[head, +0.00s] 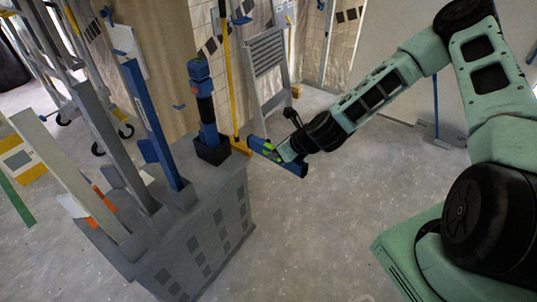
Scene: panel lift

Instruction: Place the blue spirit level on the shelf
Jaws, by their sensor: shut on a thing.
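The blue spirit level (296,168) is in the middle of the head view, a short blue bar with a green patch, held tilted above the floor. My gripper (281,153) is shut on it, and the fingers are small and partly hidden against it. The held bar is to the right of a grey unit (190,245) with a flat top. No plain shelf stands out, and I cannot tell whether this unit is the shelf.
Upright boards, a blue post (150,125) and a blue-and-black tool (205,105) stand on the grey unit. A yellow pole (229,75) and a grey stepladder (268,70) are behind. Open concrete floor (310,235) lies in front.

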